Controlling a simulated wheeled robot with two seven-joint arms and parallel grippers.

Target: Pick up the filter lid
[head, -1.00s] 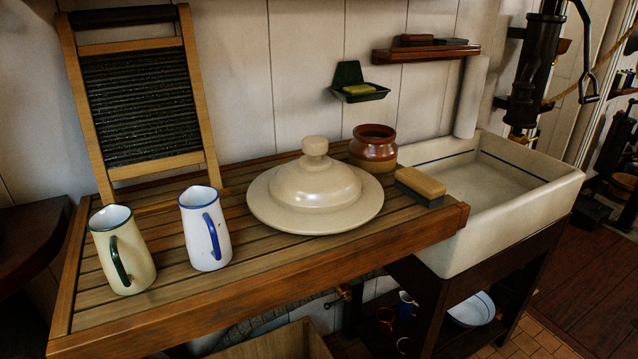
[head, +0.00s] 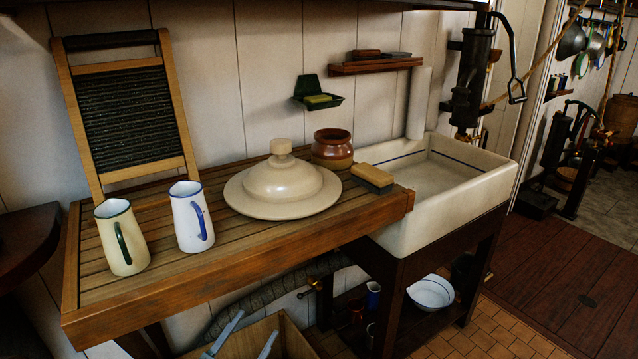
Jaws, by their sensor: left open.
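The filter lid (head: 284,187) is a cream, round lid with a wide flat rim, a domed middle and a knob on top. It lies on the slatted wooden draining board (head: 240,245), knob up. My left gripper (head: 257,324) shows at the bottom edge of the head view, with two pale blue-grey fingers spread apart and nothing visible between them. It is below and in front of the board, well apart from the lid. The rest of it is cut off by the frame. My right gripper is not in view.
A green-rimmed jug (head: 119,243) and a blue-rimmed jug (head: 187,223) stand left of the lid. A brown jar (head: 332,148) stands behind it, a brush (head: 372,178) to its right. A washboard (head: 130,115) leans behind; a sink (head: 440,190) adjoins right. A wooden crate (head: 285,335) is below.

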